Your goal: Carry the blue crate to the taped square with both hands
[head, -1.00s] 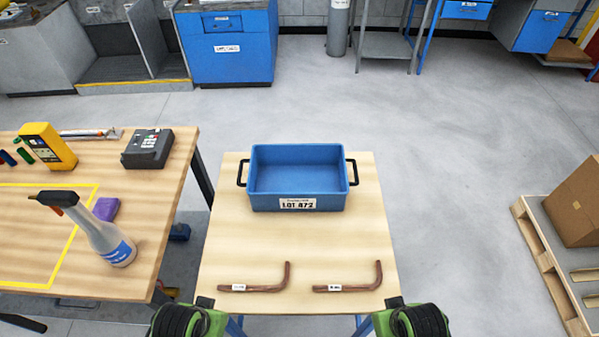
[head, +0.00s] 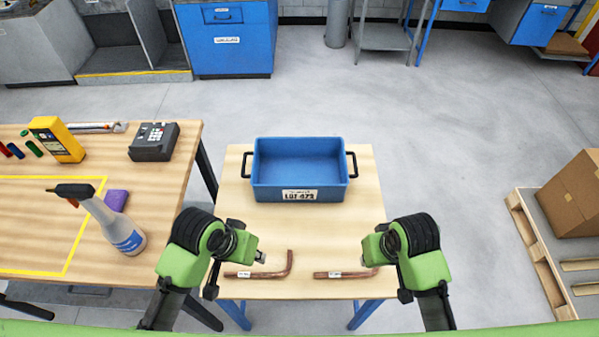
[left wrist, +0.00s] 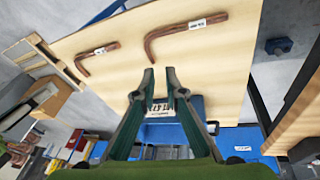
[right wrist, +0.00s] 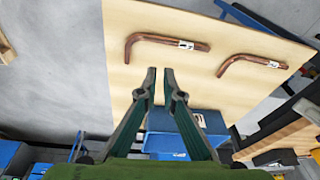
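The blue crate (head: 300,193) sits upright on the small wooden table, with a black handle at each side and a LOT 472 label on its front. It looks empty. It shows partly between the fingers in the left wrist view (left wrist: 197,106) and right wrist view (right wrist: 160,121). A yellow taped square (head: 84,228) is on the left workbench, its left part out of view. My left gripper (head: 261,257) and right gripper (head: 370,256) are over the table's near part, apart from the crate. In the wrist views both have separated fingertips with nothing between them.
Two bent copper tubes (head: 268,273) (head: 347,273) lie near the grippers. A spray bottle (head: 127,238) and purple block (head: 116,200) stand just right of the tape. A black device (head: 154,142) and yellow meter (head: 57,140) are behind. A gap separates the tables.

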